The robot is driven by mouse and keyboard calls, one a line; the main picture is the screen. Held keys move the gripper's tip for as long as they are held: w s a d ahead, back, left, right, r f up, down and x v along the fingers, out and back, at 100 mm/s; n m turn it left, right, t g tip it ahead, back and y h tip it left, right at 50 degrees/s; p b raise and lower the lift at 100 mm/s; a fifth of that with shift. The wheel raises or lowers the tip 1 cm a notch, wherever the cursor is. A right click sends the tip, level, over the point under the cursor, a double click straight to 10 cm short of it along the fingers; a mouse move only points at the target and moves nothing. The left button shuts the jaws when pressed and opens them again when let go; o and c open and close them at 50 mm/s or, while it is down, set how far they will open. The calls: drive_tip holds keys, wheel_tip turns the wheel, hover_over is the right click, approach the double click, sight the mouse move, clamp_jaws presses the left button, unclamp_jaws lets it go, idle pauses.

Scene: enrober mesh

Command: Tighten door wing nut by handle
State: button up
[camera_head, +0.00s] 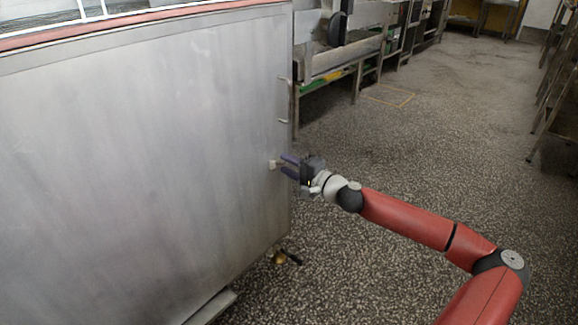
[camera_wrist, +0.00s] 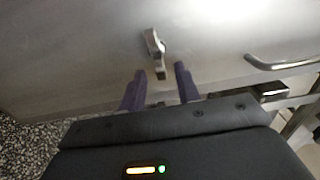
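The door (camera_head: 150,140) is a large grey metal panel filling the left of the head view; its surface (camera_wrist: 75,50) also fills the upper part of the wrist view. A small metal wing nut (camera_head: 273,164) sticks out near the door's right edge. In the wrist view the wing nut (camera_wrist: 155,50) shows as a silver piece just ahead of the fingertips. My gripper (camera_head: 286,165) is open, its two purple fingers (camera_wrist: 159,80) apart and pointing at the door. The nut's lower end lies in line with the gap between them; I cannot tell whether any finger touches it.
A bar handle (camera_wrist: 283,63) is on the door, right of the nut in the wrist view. Small hooks (camera_head: 284,120) sit on the door's edge above the nut. Metal benches (camera_head: 345,55) stand behind.

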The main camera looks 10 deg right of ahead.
drive_tip(key=v, duration=0.7)
drive_tip(key=shift+s+d, duration=0.25)
drive_tip(key=shift+s, duration=0.05)
idle(0.3)
